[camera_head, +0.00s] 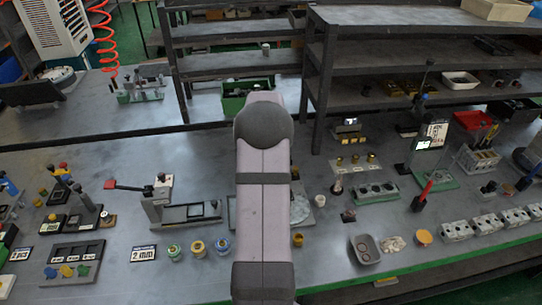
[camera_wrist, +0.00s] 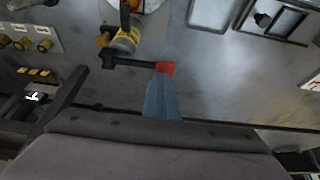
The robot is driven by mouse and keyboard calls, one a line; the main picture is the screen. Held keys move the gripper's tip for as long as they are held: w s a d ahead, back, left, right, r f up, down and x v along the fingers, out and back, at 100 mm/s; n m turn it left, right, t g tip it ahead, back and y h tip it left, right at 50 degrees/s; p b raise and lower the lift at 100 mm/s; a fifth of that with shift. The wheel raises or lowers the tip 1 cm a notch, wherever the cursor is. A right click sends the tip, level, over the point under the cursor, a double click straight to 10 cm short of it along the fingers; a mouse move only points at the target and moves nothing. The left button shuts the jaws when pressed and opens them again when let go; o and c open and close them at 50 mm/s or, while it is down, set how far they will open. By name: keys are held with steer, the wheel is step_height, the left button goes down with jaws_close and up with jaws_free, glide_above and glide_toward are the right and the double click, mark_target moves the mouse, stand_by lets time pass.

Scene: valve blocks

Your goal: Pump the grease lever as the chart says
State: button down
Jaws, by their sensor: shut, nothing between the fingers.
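In the wrist view a dark lever (camera_wrist: 135,64) with a red end (camera_wrist: 166,68) runs out sideways from a grey and yellow cylindrical body (camera_wrist: 124,42). My gripper (camera_wrist: 160,82) is shut and empty, its blue-grey fingers right by the red end. I cannot tell whether they touch it. In the head view my arm hides the gripper and this lever. A white printed card (camera_head: 437,131) stands at the back right; its text is too small to read, and I cannot tell whether it is the chart.
A plate with three brass knobs (camera_head: 356,162) stands right of my arm, and a small lit display (camera_head: 351,121) behind it. A red-tipped lever device (camera_head: 158,190) is at left. A red-handled lever (camera_head: 427,190) and valve blocks (camera_head: 457,231) are at right. Dark shelves (camera_head: 322,80) rise behind.

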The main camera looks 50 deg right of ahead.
steer(key=shift+r+p, duration=1)
steer(key=shift+r, duration=0.65)
steer(key=w+a+r+n+y, duration=0.1)
steer(key=w+a+n, duration=0.1)
steer(key=a, duration=1.1)
steer(key=w+a+r+n+y, duration=0.1)
steer(key=a+n, duration=0.1)
steer(key=a, duration=1)
steer(key=s+a+n+g, duration=0.1)
steer(key=s+a+n, duration=0.1)
steer(key=s+a, duration=0.6)
steer(key=s+a+f+n+g+y, duration=0.1)
steer(key=s+a+n+g, duration=0.1)
steer(key=s+a, duration=0.6)
steer(key=a+n, duration=0.1)
steer(key=a, duration=0.4)
steer(key=shift+a, duration=0.15)
steer(key=shift+f, duration=0.2)
